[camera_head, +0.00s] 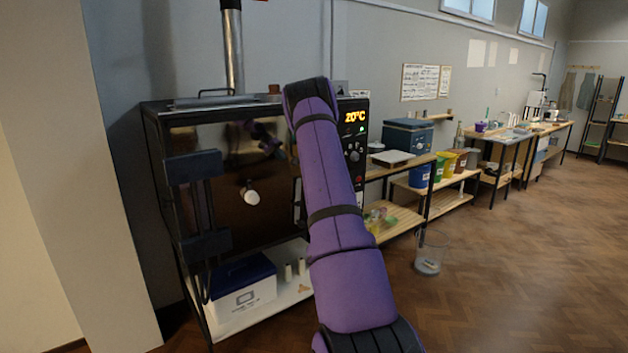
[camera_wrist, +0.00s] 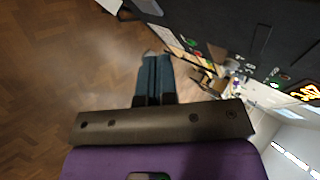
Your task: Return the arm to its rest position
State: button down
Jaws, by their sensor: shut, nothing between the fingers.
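My purple arm rises through the middle of the head view, in front of the kiln (camera_head: 225,150). It bends at the top, and my gripper is hidden from that view. In the wrist view my gripper (camera_wrist: 157,62) is shut, its two dark teal fingers side by side with nothing between them. Its fingertips point over the wood floor beside shelves and the kiln's panel, which shows at the right edge of that view. The kiln has a dark, shiny front that mirrors part of my arm. Its control panel (camera_head: 354,135) reads 20°C.
A blue-lidded white box (camera_head: 240,293) stands on the shelf under the kiln. To the right are a wooden shelf unit (camera_head: 455,203) with coloured buckets and a clear bin (camera_head: 430,255) on the floor. The wood floor (camera_head: 530,270) at the right is open.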

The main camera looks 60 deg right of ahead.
jog(key=shift+s+a+r, duration=0.25)
jog(key=shift+s+r, duration=0.35)
jog(key=shift+s, duration=0.05)
jog(key=w+a+r+m+t+h, duration=0.1)
jog(key=w+a+r+m, duration=0.1)
jog(key=a+r+m, duration=0.45)
jog(key=w+a+r+m+t+h, duration=0.15)
jog(key=a+r+m, duration=0.25)
jog(key=a+r, duration=0.45)
jog(key=s+a+r+m, duration=0.4)
jog(key=a+r+m, duration=0.8)
jog(key=a, duration=0.2)
jog(key=s+a+m+g+y, duration=0.1)
jog(key=s+a+m+y, duration=0.1)
jog(key=s+a+m, duration=0.65)
jog(key=s+a+f+m+y, duration=0.1)
jog(key=s+a+m+y, duration=0.3)
jog(key=a, duration=0.7)
jog(key=s+a+m+g, duration=0.1)
jog(key=s+a+m, duration=0.3)
jog(key=s+a, duration=0.5)
jog(key=s+a+f+m+g+y, duration=0.1)
jog(key=s+a+f+m+y, duration=0.2)
jog(key=s+a, duration=0.6)
notch_tip(320, 180, down, 2)
jog(key=shift+s+a+m+y, duration=0.35)
jog(key=shift+a+m, duration=0.35)
jog(key=shift+m, duration=0.4)
